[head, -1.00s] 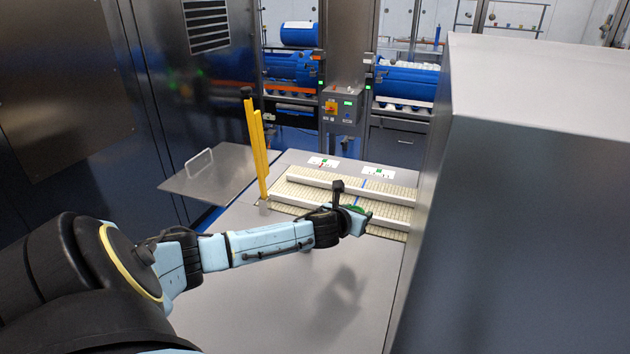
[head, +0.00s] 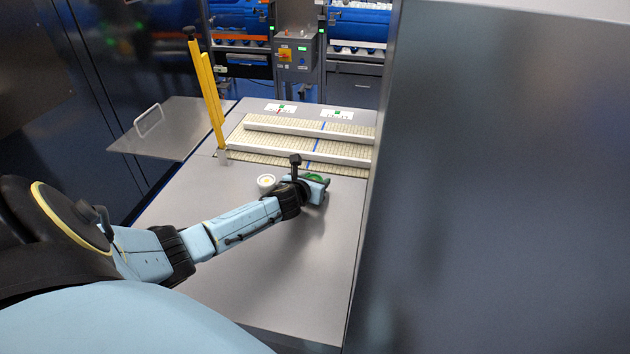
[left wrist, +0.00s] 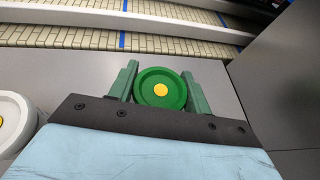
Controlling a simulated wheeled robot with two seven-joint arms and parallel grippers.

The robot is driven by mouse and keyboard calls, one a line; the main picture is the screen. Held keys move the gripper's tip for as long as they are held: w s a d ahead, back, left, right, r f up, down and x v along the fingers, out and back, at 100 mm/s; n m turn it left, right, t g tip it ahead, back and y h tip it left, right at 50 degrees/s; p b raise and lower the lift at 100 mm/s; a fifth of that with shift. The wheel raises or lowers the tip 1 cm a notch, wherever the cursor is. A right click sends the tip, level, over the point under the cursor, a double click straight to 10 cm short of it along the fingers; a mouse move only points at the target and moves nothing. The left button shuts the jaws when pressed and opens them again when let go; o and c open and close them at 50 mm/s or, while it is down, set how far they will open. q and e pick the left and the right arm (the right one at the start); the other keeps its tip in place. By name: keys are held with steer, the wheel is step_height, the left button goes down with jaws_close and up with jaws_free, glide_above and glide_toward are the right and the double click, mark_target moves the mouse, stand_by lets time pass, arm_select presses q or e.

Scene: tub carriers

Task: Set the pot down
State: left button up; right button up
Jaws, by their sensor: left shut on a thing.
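In the left wrist view a round green pot (left wrist: 161,88) with a yellow centre sits between the two green fingers of my left gripper (left wrist: 160,80). The fingers are shut on it from both sides. In the head view my left gripper (head: 318,186) is over the grey metal surface, in front of the tiled belt, and mostly hides the green pot (head: 315,176). I cannot tell whether the pot touches the surface. A white pot (head: 266,183) with a yellow centre stands on the surface just left of my gripper; it also shows in the left wrist view (left wrist: 8,125). My right gripper is not in view.
A tiled belt (head: 270,144) with white rails and a blue line lies beyond the gripper. A yellow post (head: 208,95) stands at its left end. A large metal cabinet (head: 490,190) walls off the right side. The metal surface (head: 270,270) is clear in front.

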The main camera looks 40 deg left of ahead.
arm_select(q)
steer(key=shift+f, duration=0.15)
steer(key=o, duration=1)
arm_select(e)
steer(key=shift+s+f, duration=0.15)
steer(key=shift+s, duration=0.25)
arm_select(q)
steer(key=shift+r, duration=0.3)
steer(key=shift+s+d, duration=0.15)
steer(key=shift+s, duration=0.2)
steer(key=p+v, duration=0.1)
steer(key=v, duration=1)
steer(key=shift+s+r+p, duration=0.1)
steer(key=shift+p, duration=0.3)
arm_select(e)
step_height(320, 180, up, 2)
